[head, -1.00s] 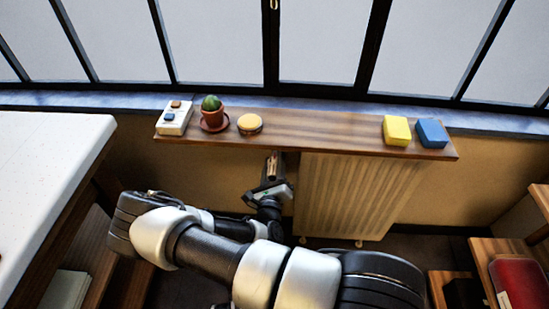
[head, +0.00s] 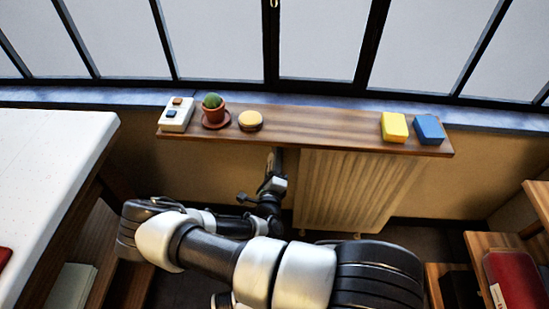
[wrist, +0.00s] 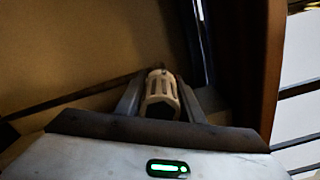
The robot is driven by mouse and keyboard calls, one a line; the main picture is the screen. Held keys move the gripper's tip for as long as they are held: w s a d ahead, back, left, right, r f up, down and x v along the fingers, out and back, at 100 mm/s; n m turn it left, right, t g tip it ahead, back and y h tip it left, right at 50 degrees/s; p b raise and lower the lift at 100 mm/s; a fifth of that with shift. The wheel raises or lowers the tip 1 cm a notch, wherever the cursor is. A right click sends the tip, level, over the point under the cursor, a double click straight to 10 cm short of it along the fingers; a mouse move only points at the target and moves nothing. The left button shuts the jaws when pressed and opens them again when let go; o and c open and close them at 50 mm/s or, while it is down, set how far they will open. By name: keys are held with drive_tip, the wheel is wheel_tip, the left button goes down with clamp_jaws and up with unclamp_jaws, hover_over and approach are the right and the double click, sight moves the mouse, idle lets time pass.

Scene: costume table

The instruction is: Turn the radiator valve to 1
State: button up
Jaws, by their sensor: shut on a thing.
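The radiator valve (wrist: 161,92) is a white ribbed knob in the middle of the wrist view. My gripper (wrist: 160,102) has one finger on each side of it and is shut on it. The numbers on the valve cannot be read. In the head view my gripper (head: 276,160) is below the wooden shelf, at the left side of the cream radiator (head: 355,190). The valve is hidden there by the gripper and the shelf.
The wooden shelf (head: 320,130) above the radiator holds a switch box (head: 176,115), a potted cactus (head: 213,113), a round yellow item (head: 250,120), a yellow block (head: 394,127) and a blue block (head: 429,129). A white table (head: 50,170) stands at left, wooden shelving (head: 490,243) at right.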

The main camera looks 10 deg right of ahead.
drive_tip(key=o, duration=1.1)
drive_tip(key=shift+c, duration=0.2)
drive_tip(key=shift+s, duration=0.1)
drive_tip(key=p+v, duration=0.1)
drive_tip(key=v, duration=1.6)
drive_tip(key=shift+r, duration=0.1)
